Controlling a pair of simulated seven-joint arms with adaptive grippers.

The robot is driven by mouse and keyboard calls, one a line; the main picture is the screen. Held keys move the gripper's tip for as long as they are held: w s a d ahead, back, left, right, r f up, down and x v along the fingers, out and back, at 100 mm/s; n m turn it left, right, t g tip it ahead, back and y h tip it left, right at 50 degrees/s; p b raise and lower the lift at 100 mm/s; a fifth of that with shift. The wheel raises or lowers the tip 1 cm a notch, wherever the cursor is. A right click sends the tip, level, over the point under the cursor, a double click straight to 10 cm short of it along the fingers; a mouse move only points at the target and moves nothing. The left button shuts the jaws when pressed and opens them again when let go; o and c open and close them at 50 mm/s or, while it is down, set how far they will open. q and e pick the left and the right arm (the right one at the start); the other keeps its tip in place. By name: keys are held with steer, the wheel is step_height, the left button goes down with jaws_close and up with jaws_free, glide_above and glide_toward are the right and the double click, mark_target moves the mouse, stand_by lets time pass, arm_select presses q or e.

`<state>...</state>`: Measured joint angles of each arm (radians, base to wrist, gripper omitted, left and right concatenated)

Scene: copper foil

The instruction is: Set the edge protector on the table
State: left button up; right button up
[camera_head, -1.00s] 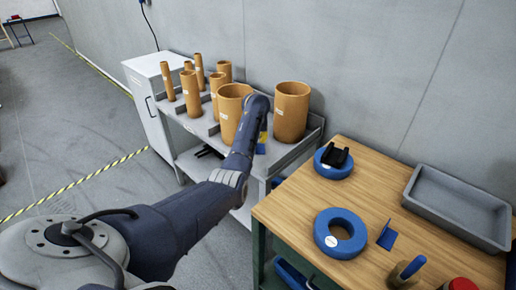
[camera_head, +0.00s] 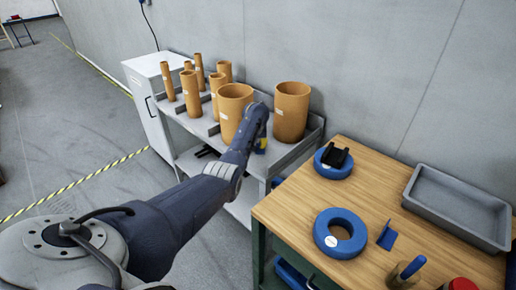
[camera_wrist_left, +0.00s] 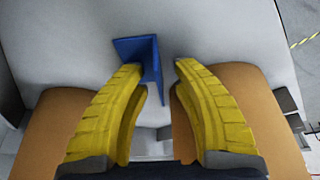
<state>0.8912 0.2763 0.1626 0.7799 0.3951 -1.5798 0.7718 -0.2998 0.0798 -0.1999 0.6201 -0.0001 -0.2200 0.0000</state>
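A blue L-shaped edge protector (camera_wrist_left: 137,48) is on the grey cart top in the left wrist view, its upright plate between the two yellow fingers of my left gripper (camera_wrist_left: 157,66). The plate is close to the left finger, with a gap to the right finger. I cannot tell whether the left finger touches it. In the head view my left gripper (camera_head: 261,146) is low over the cart's near side, and its arm hides most of that spot. A second blue edge protector (camera_head: 386,237) is on the wooden table (camera_head: 300,215). My right gripper is not seen.
Several brown cardboard tubes (camera_head: 293,112) stand on the grey cart (camera_head: 312,137), one on either side of my gripper. The table holds blue rings (camera_head: 322,243), a black part (camera_head: 335,156), a grey tray (camera_head: 455,212) and a red-topped item (camera_head: 463,284). The table's left front is clear.

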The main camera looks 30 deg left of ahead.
arm_select(q)
jaws_close()
steer(key=shift+r, duration=0.1)
stand_by(0.3)
